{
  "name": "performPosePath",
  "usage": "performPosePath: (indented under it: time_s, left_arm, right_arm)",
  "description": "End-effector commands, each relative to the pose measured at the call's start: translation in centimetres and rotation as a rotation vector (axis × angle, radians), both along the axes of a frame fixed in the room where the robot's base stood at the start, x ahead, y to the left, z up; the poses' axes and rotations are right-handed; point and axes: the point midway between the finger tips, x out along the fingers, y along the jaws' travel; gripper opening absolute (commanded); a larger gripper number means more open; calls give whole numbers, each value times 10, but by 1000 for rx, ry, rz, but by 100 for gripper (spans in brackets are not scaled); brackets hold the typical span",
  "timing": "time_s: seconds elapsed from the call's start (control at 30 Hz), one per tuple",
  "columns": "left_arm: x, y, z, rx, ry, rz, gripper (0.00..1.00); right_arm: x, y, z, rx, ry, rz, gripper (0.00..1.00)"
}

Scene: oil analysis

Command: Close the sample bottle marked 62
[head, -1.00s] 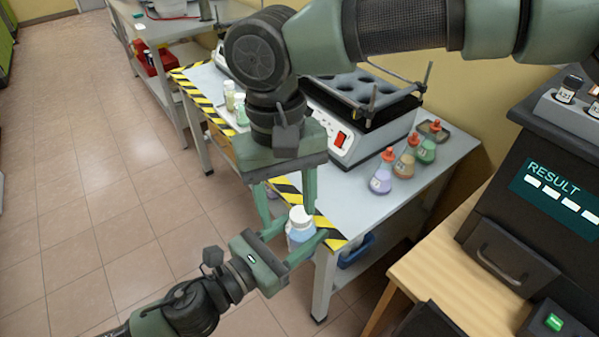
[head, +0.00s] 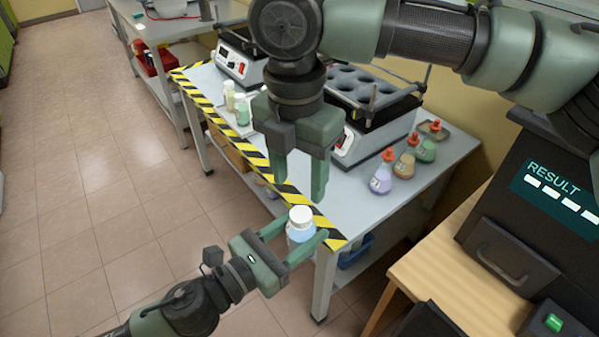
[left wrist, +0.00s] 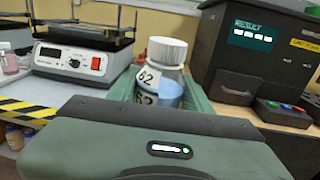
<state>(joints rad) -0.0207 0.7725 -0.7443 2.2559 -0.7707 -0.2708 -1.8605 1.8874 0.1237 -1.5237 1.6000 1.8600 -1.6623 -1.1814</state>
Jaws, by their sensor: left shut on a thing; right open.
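The sample bottle marked 62 (left wrist: 158,85) is clear with blue liquid and has a white cap (left wrist: 166,50) on its mouth. In the head view the bottle (head: 299,236) stands upright in my left gripper (head: 300,241), which is shut on it in front of the striped table edge. I cannot tell how tightly the cap sits. My right gripper (head: 299,190) is open and empty, pointing down above the bottle and apart from the cap.
The table (head: 400,215) has a yellow-black striped edge. Several flasks with red stoppers (head: 382,178) stand at its right, and bottles (head: 240,104) at its left. Shakers (head: 365,95) stand behind. A dark analyser (head: 540,215) with a RESULT screen is at the right.

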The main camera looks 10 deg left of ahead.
Motion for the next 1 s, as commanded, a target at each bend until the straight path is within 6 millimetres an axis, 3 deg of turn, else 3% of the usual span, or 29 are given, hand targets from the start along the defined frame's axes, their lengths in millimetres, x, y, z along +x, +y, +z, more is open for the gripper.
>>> performPosePath:
  time_s: [0.57,1.0]
  left_arm:
    - [0,0,1,-1,-1,0,0]
    - [0,0,1,-1,-1,0,0]
  right_arm:
    - [2,-1,-4,-1,-3,75,51]
    - [4,-2,-66,-2,-1,74,51]
